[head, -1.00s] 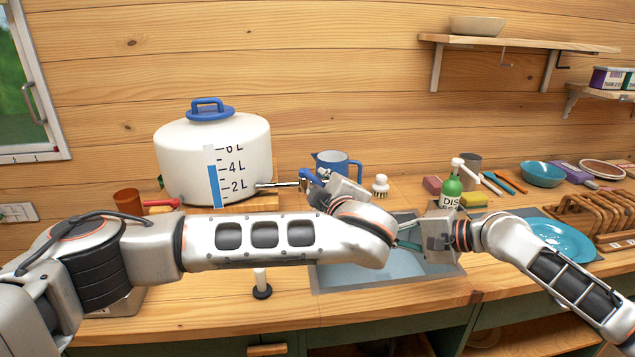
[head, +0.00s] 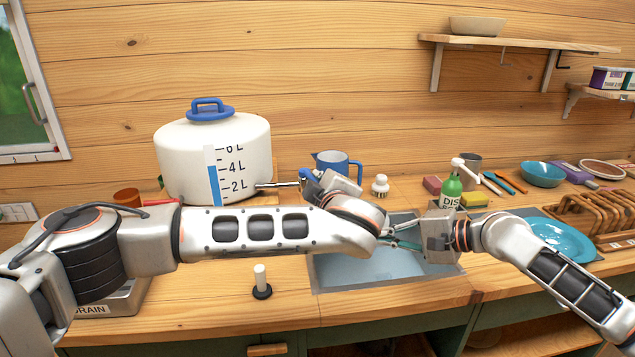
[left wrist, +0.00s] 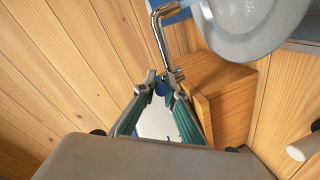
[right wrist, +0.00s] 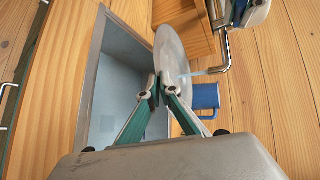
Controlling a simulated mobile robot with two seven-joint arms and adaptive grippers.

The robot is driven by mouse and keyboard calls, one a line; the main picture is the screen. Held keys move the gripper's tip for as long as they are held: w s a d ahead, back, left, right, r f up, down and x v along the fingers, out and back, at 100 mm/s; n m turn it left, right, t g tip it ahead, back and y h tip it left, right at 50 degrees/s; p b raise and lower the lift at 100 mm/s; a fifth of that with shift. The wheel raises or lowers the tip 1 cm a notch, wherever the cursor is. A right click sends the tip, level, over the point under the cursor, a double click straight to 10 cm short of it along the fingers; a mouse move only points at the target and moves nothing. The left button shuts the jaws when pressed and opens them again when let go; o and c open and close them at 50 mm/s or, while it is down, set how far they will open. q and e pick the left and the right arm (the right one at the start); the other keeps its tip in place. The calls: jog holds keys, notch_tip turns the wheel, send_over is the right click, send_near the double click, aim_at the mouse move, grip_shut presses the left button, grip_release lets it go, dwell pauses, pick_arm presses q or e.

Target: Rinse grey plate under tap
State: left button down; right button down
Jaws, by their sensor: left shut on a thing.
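The grey plate (right wrist: 172,58) is tilted on edge in the right wrist view, over the side of the sink (right wrist: 112,85). My right gripper (right wrist: 157,84) is shut on its rim. The plate also shows in the left wrist view (left wrist: 250,28); my left arm hides it in the head view. The metal tap (right wrist: 225,50) belongs to the white water tank (head: 212,155). A pale streak, seemingly water, runs from its spout towards the plate. My left gripper (left wrist: 163,82) is shut on the tap's blue handle (left wrist: 161,89).
A blue jug (head: 338,165), a white brush (head: 380,186) and a green soap bottle (head: 452,188) stand behind the sink. A teal plate (head: 560,240) and a wooden rack (head: 605,215) are at right. A black-based stopper (head: 262,290) stands on the front counter.

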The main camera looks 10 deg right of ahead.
pick_arm(q)
jog(key=shift+s+a+r+m+h, duration=0.1)
jog(key=shift+a+m+h, duration=0.15)
jog(key=shift+m+h, duration=0.35)
jog(key=c, duration=2.1)
grip_release()
jog(key=v, duration=1.2)
jog(key=shift+a, duration=0.1)
